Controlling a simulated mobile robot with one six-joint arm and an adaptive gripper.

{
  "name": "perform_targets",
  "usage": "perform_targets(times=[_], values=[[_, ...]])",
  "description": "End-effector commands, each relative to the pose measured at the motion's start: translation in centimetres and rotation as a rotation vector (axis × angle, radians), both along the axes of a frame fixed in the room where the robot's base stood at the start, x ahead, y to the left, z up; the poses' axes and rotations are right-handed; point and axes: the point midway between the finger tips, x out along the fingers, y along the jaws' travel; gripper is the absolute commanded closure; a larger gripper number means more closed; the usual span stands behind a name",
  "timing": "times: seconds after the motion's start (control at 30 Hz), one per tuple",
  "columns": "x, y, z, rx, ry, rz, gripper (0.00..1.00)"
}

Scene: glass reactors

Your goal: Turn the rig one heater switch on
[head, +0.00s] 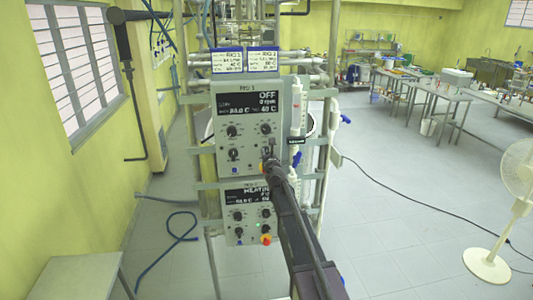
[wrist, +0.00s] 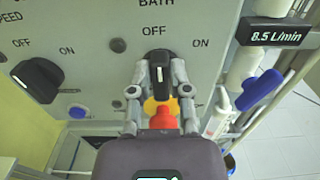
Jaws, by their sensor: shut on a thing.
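The upper control box (head: 222,140), which appears labelled RIG 1, has a dark display (head: 248,103) reading OFF, 0 rpm and what looks like 24.0 C and 60 C. My gripper (head: 268,154) is at its lower right knob. In the wrist view my gripper (wrist: 160,78) is shut on the black BATH knob (wrist: 158,58), one finger on each side. The knob's upper end points up toward OFF, with ON to its right. The fingers hide part of the knob's sides.
A red and yellow stop button (wrist: 163,112) sits just below the knob, between the fingers. Another black knob (wrist: 38,80) is to the left. A flow tube with a blue valve handle (wrist: 260,90) stands close right. A second control box (head: 250,217) hangs below.

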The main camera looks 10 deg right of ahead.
Motion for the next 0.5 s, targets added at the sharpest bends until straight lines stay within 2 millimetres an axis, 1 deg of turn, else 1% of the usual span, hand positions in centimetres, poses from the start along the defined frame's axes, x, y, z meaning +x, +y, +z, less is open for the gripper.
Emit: perform_targets(times=[0.3,0.5], values=[[0.09,-0.1,-0.03,0.036,0.003,0.005,1.0],[0.09,-0.23,-0.04,0.109,0.003,0.004,1.0]])
